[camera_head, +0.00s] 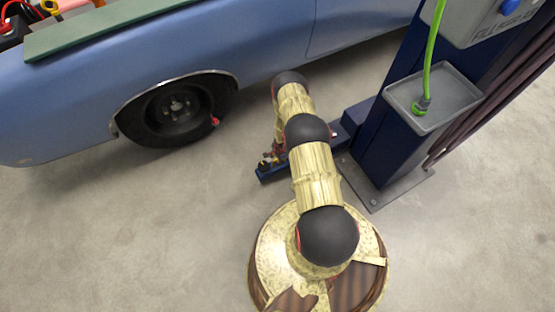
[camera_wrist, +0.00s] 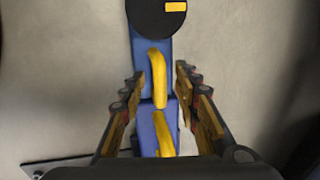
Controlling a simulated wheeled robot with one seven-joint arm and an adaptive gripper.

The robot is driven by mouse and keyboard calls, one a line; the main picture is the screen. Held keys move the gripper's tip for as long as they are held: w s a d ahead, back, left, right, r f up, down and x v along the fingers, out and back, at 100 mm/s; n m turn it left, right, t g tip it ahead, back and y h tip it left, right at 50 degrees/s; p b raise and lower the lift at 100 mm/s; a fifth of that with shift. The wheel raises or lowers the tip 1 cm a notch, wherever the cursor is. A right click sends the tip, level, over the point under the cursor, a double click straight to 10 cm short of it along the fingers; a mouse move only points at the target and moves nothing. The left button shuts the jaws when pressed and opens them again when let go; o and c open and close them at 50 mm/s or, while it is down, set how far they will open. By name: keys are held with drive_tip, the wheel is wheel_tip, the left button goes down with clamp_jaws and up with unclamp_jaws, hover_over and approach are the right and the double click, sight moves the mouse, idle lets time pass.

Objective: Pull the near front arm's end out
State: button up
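The near front lift arm (camera_head: 268,176) is a low dark blue bar by the base of the blue post, partly hidden behind my arm in the head view. In the wrist view its blue bar (camera_wrist: 150,75) runs up the middle, with a round black pad (camera_wrist: 150,12) at the top. Two yellow raised pieces (camera_wrist: 157,75) lie along the bar, one above the other. My gripper (camera_wrist: 160,76) is open, one finger on each side of the upper yellow piece, with gaps showing. In the head view my gripper is small and largely hidden by my arm.
A blue car (camera_head: 270,40) stands behind, its dark wheel (camera_head: 178,108) left of my arm. The blue post (camera_head: 400,140) with a grey tray (camera_head: 440,97) and a green hose (camera_head: 430,60) stands to the right. The concrete floor (camera_head: 130,220) at left is clear.

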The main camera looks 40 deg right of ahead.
drive_tip(key=shift+c, duration=1)
clamp_jaws()
drive_tip(key=shift+a, duration=0.1)
